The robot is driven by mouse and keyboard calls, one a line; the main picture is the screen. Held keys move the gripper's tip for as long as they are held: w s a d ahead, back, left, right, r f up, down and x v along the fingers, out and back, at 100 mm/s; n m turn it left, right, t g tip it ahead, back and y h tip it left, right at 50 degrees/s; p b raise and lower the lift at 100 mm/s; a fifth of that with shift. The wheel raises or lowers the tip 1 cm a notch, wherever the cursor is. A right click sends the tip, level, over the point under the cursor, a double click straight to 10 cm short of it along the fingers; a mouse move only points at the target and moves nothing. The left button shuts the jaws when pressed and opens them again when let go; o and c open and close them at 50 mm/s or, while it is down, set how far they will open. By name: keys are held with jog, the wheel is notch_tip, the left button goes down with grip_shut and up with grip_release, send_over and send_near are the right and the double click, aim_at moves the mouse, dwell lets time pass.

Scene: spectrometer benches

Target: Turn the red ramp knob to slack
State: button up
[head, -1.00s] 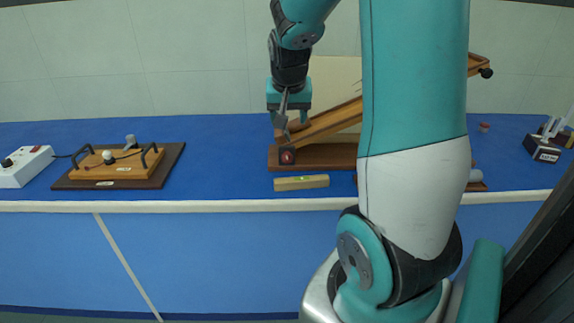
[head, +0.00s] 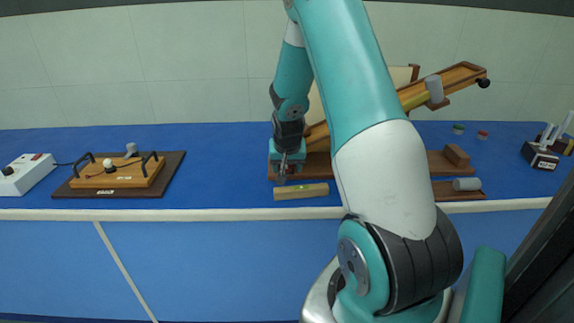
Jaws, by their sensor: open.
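The wooden ramp (head: 455,80) slopes up to the right on its brown base (head: 318,168) on the blue bench. Its middle is hidden behind my arm. The red knob at the ramp's lower left end is hidden now by my gripper (head: 283,178). My gripper is open and points down in front of that lower end. I cannot tell whether its fingers touch the knob or stand around it. A black knob (head: 484,83) sits at the ramp's upper right end. A grey cylinder (head: 434,88) shows on the upper ramp.
A wooden block (head: 456,155) and a grey cylinder (head: 467,184) are at right. A board with handles (head: 118,175) and a white box (head: 26,174) are at left. Bench between is clear.

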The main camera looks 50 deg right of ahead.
jog(key=c, duration=0.9)
jog(key=shift+w, duration=0.1)
jog(key=shift+w+a+f+n+g+h, duration=0.15)
jog(key=shift+n+g+h, duration=0.25)
jog(key=shift+g+h, duration=0.55)
jog(key=g+h, duration=0.3)
jog(key=shift+w+a+f+n, duration=0.1)
jog(key=shift+a+f+n, duration=0.05)
jog(key=shift+n, duration=0.25)
jog(key=n+g+h, duration=0.1)
jog(key=g+h, duration=0.2)
jog(key=shift+f+b, duration=0.15)
jog(key=shift+b, duration=0.2)
jog(key=shift+w+n+g+h+b, duration=0.1)
jog(key=shift+n+g+h+b, duration=0.2)
jog(key=shift+g+h, duration=0.45)
